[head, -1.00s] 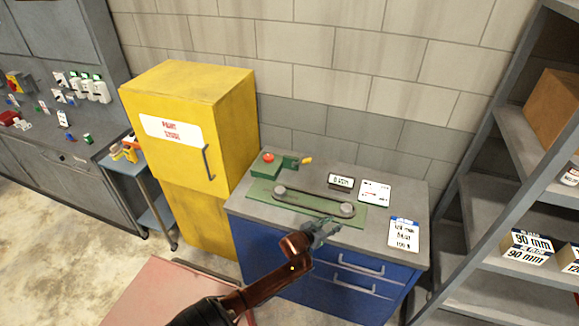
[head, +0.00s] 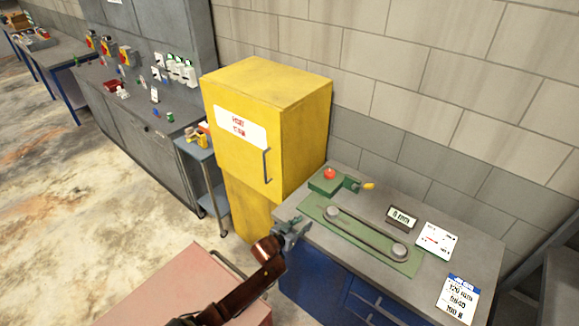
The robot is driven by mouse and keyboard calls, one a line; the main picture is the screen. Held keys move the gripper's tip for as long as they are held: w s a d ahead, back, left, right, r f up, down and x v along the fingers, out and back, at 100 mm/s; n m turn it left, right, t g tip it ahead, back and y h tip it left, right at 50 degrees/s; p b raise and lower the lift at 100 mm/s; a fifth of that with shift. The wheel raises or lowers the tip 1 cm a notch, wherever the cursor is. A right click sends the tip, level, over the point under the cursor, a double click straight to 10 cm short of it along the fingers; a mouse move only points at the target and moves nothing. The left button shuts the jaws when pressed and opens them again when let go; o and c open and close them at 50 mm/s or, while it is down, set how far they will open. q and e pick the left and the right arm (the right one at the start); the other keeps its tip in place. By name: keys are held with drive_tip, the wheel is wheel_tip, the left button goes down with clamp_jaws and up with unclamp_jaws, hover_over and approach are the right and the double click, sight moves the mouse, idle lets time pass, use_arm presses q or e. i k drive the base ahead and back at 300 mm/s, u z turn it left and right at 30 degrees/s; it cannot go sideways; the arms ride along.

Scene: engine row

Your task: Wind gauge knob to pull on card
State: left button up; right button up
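A green plate (head: 365,238) lies on the grey-topped blue bench, with a dark belt around two grey rollers, one near each end. Behind its left end is a green block (head: 328,181) with a red knob (head: 330,173) on top and a yellow-tipped handle (head: 369,185) at its right. A small display (head: 402,218) reads in mm; its digits are blurred. A white card with a blue header (head: 458,298) lies at the front right, its top line apparently 120 mm. My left gripper (head: 293,234) is by the bench's left front edge, apart from the knob; its fingers are unclear. My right gripper is out of view.
A yellow cabinet (head: 262,150) stands left of the bench, then a small blue cart (head: 198,160) and a grey workbench (head: 135,105). A pinkish surface (head: 190,290) is at the front. A shelf frame is at right.

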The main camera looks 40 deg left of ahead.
sight(328, 172)
drive_tip(key=u, duration=0.3)
drive_tip(key=i, duration=1.05)
drive_tip(key=z, duration=0.25)
